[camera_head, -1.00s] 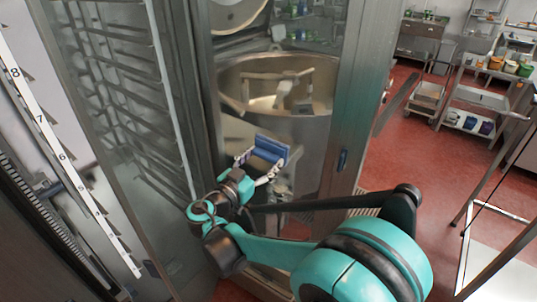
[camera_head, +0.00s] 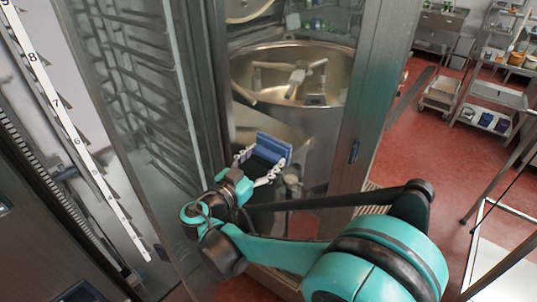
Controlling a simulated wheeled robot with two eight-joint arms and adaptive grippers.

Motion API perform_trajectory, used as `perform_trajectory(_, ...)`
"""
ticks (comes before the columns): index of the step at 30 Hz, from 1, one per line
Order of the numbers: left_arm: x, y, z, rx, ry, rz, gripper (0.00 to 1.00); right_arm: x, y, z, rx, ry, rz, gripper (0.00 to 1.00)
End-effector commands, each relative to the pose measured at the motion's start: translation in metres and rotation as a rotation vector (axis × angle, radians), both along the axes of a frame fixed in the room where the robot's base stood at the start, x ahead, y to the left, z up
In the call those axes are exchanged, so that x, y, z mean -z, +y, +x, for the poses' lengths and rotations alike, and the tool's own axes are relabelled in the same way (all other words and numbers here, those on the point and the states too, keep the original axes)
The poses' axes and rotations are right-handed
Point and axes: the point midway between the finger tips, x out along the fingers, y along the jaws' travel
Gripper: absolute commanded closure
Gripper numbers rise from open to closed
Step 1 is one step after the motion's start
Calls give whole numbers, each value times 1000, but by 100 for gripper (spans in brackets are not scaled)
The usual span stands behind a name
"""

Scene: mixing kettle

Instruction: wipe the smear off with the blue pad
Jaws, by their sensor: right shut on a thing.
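The blue pad (camera_head: 272,146) is held upright in front of the steel kettle (camera_head: 320,145), with a dark lower part. My right gripper (camera_head: 261,163) is shut on the pad, with a finger at each side of it. Whether the pad touches a surface behind it cannot be told. I cannot make out the smear clearly; the pad and my right arm cover part of the area. My left gripper is not in view.
A glass-sided rack (camera_head: 140,110) stands close on the left. Red floor (camera_head: 425,160) lies open to the right, before steel carts (camera_head: 492,110).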

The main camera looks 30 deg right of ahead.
Motion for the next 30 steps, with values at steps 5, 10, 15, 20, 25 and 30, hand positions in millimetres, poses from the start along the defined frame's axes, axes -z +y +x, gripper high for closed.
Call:
perform_trajectory(5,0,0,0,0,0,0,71,0,0,0,1,0,0,63)
perform_trajectory(10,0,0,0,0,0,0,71,0,0,0,1,0,0,63)
perform_trajectory(15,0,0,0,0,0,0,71,0,-1,0,1,0,0,63)
perform_trajectory(20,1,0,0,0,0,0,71,1,-8,4,2,0,-1,63)
perform_trajectory(25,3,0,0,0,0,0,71,2,-25,12,4,-1,-1,63)
perform_trajectory(30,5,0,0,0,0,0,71,3,-42,21,2,-1,-2,63)
